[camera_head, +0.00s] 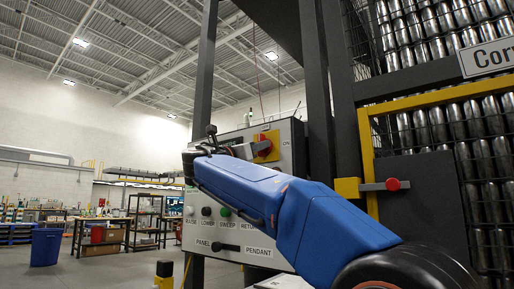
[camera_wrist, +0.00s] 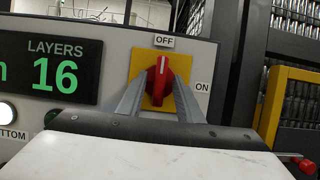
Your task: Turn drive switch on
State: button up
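The drive switch is a red rotary knob (camera_wrist: 159,82) on a yellow plate (camera_wrist: 183,65). Its white line points up toward the OFF label (camera_wrist: 164,41); the ON label (camera_wrist: 202,87) is to the right. In the head view the red knob (camera_head: 263,146) is on the grey control panel, partly behind my gripper (camera_head: 248,150). In the wrist view my gripper (camera_wrist: 158,95) has one finger on each side of the knob, with small gaps that look open. Exact fingertip contact is hard to see.
A green "LAYERS 16" display (camera_wrist: 50,68) is left of the switch. Below on the panel are several buttons (camera_head: 206,211) and a black pendant handle (camera_head: 226,247). A yellow-framed can cage (camera_head: 440,100) with a red-knobbed latch (camera_head: 393,184) stands at right.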

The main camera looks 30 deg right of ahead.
grip_shut()
jog(key=shift+m+g, duration=0.3)
jog(key=shift+m, duration=0.1)
jog(key=m+g+y, duration=0.1)
jog(key=m+g, duration=0.1)
jog(key=m, duration=0.5)
jog(key=m+g+y, duration=0.1)
jog(key=m+g, duration=0.2)
jog(key=m, duration=0.4)
jog(key=m+g+y, duration=0.1)
jog(key=m+g, duration=0.2)
jog(key=m, duration=0.4)
jog(key=shift+w+a+r, duration=0.15)
jog(key=shift+w+r, duration=0.1)
jog(key=shift+w, duration=0.1)
jog(key=shift+m, duration=0.5)
